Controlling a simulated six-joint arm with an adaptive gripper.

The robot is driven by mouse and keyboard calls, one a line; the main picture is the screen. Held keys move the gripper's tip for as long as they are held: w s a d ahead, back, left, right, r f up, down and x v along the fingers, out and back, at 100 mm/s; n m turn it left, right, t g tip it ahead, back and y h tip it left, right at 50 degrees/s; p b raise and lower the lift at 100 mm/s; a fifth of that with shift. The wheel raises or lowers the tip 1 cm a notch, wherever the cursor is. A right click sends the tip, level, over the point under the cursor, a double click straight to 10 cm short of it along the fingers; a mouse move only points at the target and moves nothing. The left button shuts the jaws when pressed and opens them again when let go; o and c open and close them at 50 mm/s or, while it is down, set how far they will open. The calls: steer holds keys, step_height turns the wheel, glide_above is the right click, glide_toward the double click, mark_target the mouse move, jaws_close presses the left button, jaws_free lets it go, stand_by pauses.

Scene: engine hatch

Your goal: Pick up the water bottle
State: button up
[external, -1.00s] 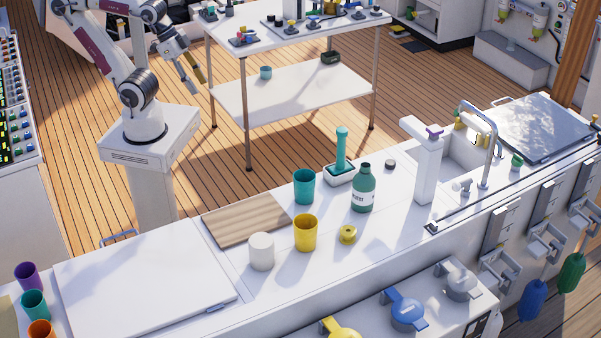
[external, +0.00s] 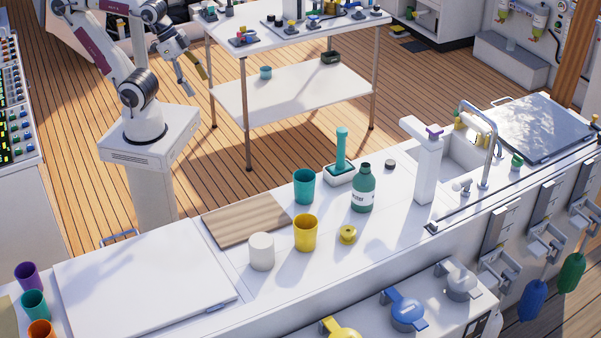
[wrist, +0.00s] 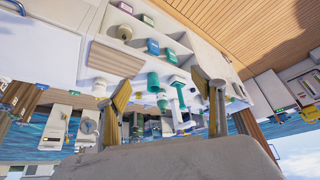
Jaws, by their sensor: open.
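The water bottle (external: 363,190) is green with a white label and dark neck. It stands upright on the white counter, right of the teal cup (external: 304,186) and in front of a teal-handled brush (external: 342,150) in its holder. My gripper (external: 197,79) is open and empty, high at the upper left, well apart from the bottle. In the wrist view both fingers show at the lower middle, spread apart.
A yellow cup (external: 305,233), a white cup (external: 262,251) and a yellow ring-like item (external: 347,235) stand near the bottle. A wooden board (external: 246,220) lies to the left. The tap (external: 488,140) and a white post (external: 424,160) rise to the right. A shelved table (external: 292,98) stands behind.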

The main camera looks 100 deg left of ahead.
steer(key=w+r+t, duration=0.4)
steer(key=w+r, duration=0.3)
steer(key=w, duration=0.4)
steer(key=w+r+t, duration=0.4)
steer(key=w+r, duration=0.3)
steer(key=w, duration=0.5)
steer(key=w+d+m+t, duration=0.1)
steer(key=w+d+t, duration=0.1)
steer(key=w, duration=1.1)
steer(key=w+d+f+m+h, duration=0.1)
steer(key=w+d+f+h, duration=0.1)
steer(key=w+f, duration=1)
steer(key=f, duration=0.8)
steer(key=d+f+g, duration=0.1)
steer(key=f, duration=0.8)
steer(key=f+g, duration=0.1)
steer(key=f, duration=0.7)
steer(key=shift+w+d+f+h, duration=0.2)
steer(key=shift+w+h, duration=0.1)
steer(key=shift+w, duration=0.15)
